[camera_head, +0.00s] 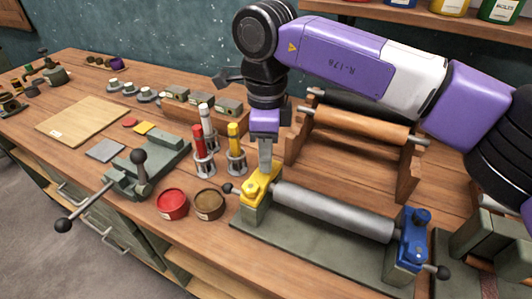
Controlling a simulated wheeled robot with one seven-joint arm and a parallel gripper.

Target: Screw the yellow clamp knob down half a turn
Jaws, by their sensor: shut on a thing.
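The yellow clamp (256,192) sits at the left end of the steel roller (335,211). My gripper (265,170) points straight down from above and is shut on the yellow clamp knob on top of this clamp. The fingers cover most of the knob, so its turn angle cannot be told. At the roller's right end is a blue clamp with a blue knob (421,216), apart from my gripper.
Upright red, white and yellow tubes in wire holders (204,163) stand close left of my gripper. A red tin (172,204) and a brown tin (209,204) sit in front. A wooden rack with rollers (362,123) stands behind. A green vise (140,180) is farther left.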

